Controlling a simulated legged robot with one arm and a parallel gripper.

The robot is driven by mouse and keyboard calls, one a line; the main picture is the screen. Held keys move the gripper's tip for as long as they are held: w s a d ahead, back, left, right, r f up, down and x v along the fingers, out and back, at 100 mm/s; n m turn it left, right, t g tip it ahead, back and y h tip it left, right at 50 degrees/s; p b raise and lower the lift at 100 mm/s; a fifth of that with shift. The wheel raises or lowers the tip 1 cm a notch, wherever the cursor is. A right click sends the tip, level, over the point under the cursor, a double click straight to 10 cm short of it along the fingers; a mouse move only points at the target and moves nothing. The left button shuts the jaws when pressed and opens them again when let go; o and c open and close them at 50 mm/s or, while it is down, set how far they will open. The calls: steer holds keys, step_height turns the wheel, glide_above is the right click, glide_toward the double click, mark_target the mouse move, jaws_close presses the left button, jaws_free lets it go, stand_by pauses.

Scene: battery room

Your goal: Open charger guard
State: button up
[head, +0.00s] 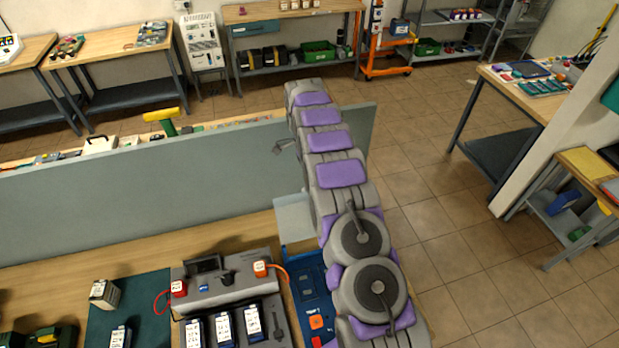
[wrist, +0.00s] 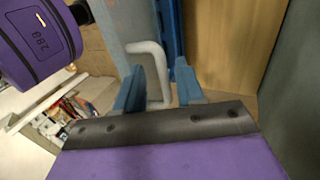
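In the wrist view my gripper (wrist: 158,90) is open, with its two blue fingers apart. A pale bent bar handle (wrist: 148,47) shows beyond them, and its upright part lies between the fingers with space visible beside it. I cannot tell whether a finger touches it. A grey-blue panel (wrist: 132,18) is behind the handle, beside a darker blue upright edge (wrist: 168,35). In the head view a pale translucent panel (head: 293,216), perhaps the charger guard, stands above a blue unit (head: 312,290) with orange buttons. My arm hides part of both, and the gripper is hidden there.
A grey charger (head: 230,290) with several batteries and red and orange plugs stands left of the blue unit. A tall grey divider (head: 130,195) runs behind the bench, with a yellow-handled tool (head: 163,117) beyond it. Open tiled floor (head: 450,230) lies to the right.

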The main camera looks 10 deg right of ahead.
steer(key=s+r+b, duration=0.1)
steer(key=s+b, duration=0.1)
steer(key=s, duration=1.2)
steer(key=shift+s+a+r+b, duration=0.15)
steer(key=shift+a+r+b, duration=0.05)
steer(key=shift+a+b, duration=0.15)
steer(key=shift+s, duration=0.1)
stand_by(0.4)
